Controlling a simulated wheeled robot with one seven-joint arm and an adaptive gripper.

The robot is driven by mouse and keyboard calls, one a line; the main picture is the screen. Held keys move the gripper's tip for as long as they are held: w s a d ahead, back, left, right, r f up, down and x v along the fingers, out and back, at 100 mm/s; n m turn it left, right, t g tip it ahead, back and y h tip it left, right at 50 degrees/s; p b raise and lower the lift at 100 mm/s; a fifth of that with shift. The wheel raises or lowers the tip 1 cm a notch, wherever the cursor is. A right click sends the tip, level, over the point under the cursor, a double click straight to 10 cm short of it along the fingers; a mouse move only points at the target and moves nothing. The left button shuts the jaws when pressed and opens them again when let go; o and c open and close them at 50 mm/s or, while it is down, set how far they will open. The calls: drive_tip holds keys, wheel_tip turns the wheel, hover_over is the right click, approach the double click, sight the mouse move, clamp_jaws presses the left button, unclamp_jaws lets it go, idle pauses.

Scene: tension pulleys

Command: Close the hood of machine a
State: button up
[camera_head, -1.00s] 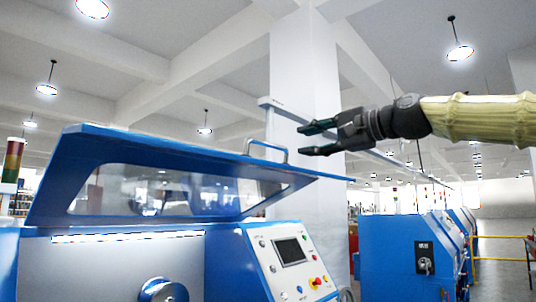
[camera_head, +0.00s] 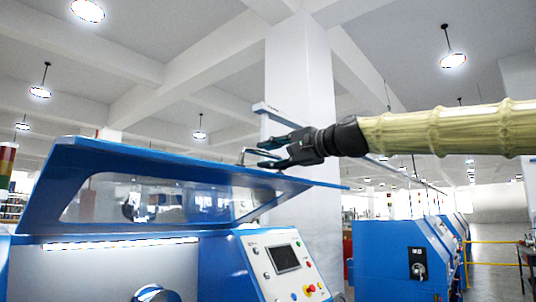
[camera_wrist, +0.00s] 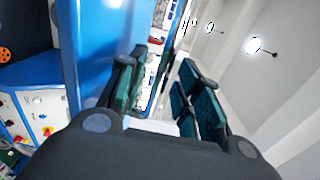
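The blue hood (camera_head: 205,172) of the machine stands raised, its clear window tilted above the machine body. A metal bar handle (camera_head: 246,151) sits on the hood's upper face near its right part. My gripper (camera_head: 264,153) is at this handle, with its fingers spread and pointing left, partly overlapping the handle. In the wrist view the two dark green fingers (camera_wrist: 165,92) are apart, and the blue hood (camera_wrist: 98,45) fills the area left of them. Whether the fingers touch the handle I cannot tell.
The control panel (camera_head: 285,262) with screen and buttons is below the hood's right side. Another blue machine (camera_head: 388,262) stands to the right. A white pillar (camera_head: 298,90) rises behind my gripper. A signal light (camera_head: 6,165) is at the far left.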

drive_tip(key=shift+w+a, duration=0.35)
drive_tip(key=shift+a, duration=0.1)
clamp_jaws()
